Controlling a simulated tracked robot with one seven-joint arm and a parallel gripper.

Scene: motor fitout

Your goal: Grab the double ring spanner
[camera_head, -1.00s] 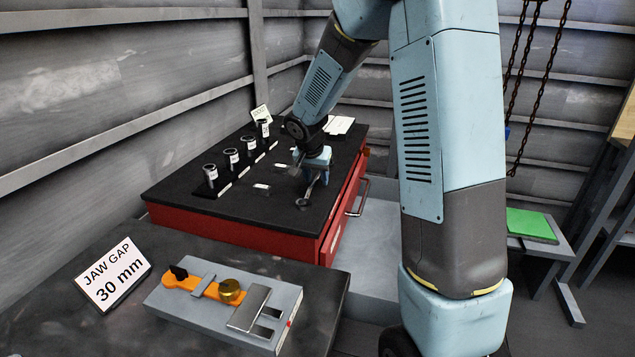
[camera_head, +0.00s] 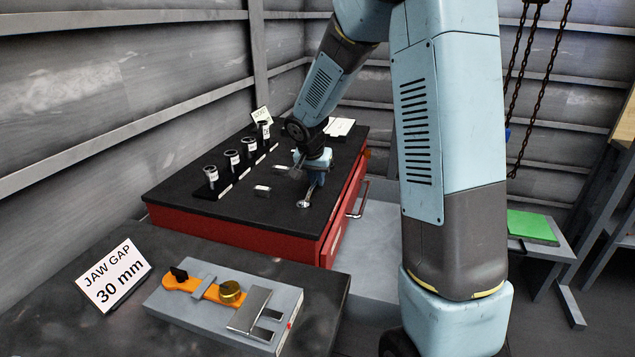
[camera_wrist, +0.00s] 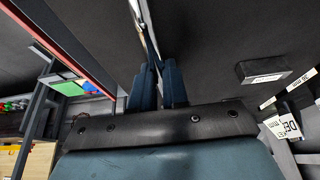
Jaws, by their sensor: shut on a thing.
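The double ring spanner (camera_head: 304,204) is a shiny metal tool over the black top of the red cabinet. One ring end shows in front of my gripper (camera_head: 315,183); the far end is hidden behind the gripper. In the wrist view, my gripper (camera_wrist: 158,66) has its two blue fingers close together on the spanner's shank (camera_wrist: 144,22), which runs up out of the picture. I cannot tell whether the spanner touches the top.
Several black labelled cylinders (camera_head: 232,158) stand in a row left of the gripper. A jaw gap sign (camera_head: 112,275) and a grey fixture (camera_head: 190,305) are on the front bench.

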